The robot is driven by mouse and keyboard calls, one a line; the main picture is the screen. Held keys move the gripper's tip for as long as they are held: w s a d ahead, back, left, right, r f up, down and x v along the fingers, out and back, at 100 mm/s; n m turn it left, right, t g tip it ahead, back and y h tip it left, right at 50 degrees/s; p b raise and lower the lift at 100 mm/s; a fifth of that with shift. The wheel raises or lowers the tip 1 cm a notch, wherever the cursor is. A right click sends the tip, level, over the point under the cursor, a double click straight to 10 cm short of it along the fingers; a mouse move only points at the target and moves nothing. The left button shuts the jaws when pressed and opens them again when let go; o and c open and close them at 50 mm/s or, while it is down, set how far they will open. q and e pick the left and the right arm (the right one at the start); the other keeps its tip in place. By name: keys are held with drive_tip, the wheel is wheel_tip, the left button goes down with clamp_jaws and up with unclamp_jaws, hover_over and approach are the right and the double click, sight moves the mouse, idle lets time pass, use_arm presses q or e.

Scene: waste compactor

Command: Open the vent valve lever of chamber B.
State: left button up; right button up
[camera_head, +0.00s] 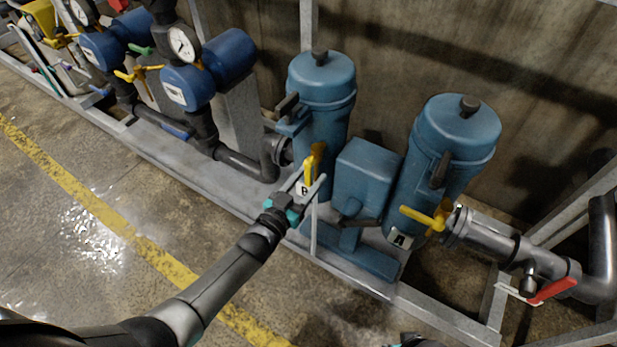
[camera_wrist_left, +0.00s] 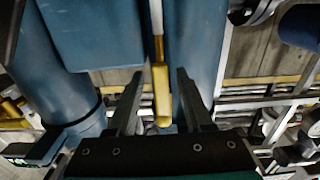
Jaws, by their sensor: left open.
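Chamber B is the left blue cylinder (camera_head: 322,100), with a white tag marked B (camera_head: 303,189) low on its front. Its yellow valve lever (camera_head: 313,163) stands roughly along the cylinder. My left gripper (camera_head: 309,181) is open right at this lever. In the left wrist view, the yellow lever (camera_wrist_left: 162,95) lies between the two spread fingers of my left gripper (camera_wrist_left: 159,78), with gaps beside it. I cannot tell whether a finger touches it. A small dark and teal part of my right gripper (camera_head: 415,341) shows at the bottom edge; its fingers cannot be made out.
Chamber A (camera_head: 450,140) stands to the right, with its yellow lever (camera_head: 425,216) pointing sideways. A blue box (camera_head: 365,175) sits between the chambers. A red-handled valve (camera_head: 553,290) is at far right. Gauges and blue motors (camera_head: 208,72) stand left. The front floor is open.

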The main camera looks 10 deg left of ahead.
drive_tip(key=shift+r, duration=0.1)
use_arm(q)
drive_tip(key=shift+s+a, duration=0.15)
drive_tip(key=shift+s, duration=0.1)
drive_tip(key=p+v, duration=0.2)
drive_tip(key=v, duration=0.3)
drive_tip(key=shift+r, duration=0.1)
drive_tip(key=p+v, duration=0.2)
drive_tip(key=v, duration=0.7)
drive_tip(key=shift+s, duration=0.3)
use_arm(e)
drive_tip(key=s+d+f, duration=0.4)
drive_tip(key=s+f, duration=0.1)
drive_tip(key=f, duration=0.1)
drive_tip(key=shift+s+d+f, duration=0.25)
use_arm(q)
drive_tip(key=shift+a, duration=0.1)
